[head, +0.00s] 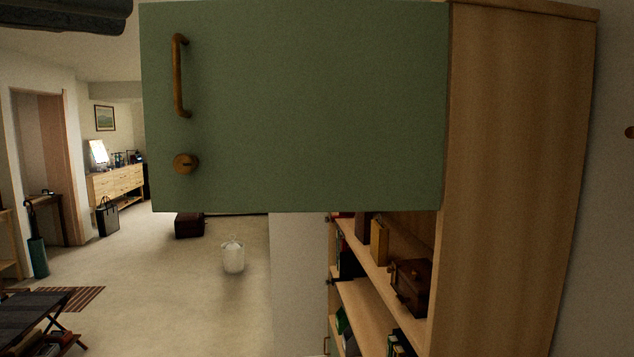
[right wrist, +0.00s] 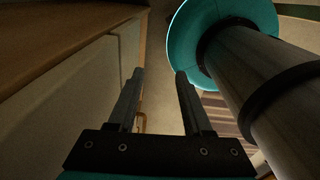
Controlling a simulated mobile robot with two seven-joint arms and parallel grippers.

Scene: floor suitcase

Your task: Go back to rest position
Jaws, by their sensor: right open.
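My right gripper (right wrist: 158,82) shows in the right wrist view, with its two dark fingers spread apart and nothing between them. It is beside pale cabinet fronts, and a small brass handle (right wrist: 142,122) shows beyond the fingers. The right gripper is not in the head view. In the head view, a dark part of my left gripper or arm (head: 65,14) crosses the top left corner. Its fingertips cannot be made out. I cannot tell whether it holds anything.
A green cabinet door (head: 310,110) with a brass handle (head: 179,76) stands across the upper middle. The wooden cabinet (head: 515,180) fills the right, with shelves of books and a brown box (head: 411,284).

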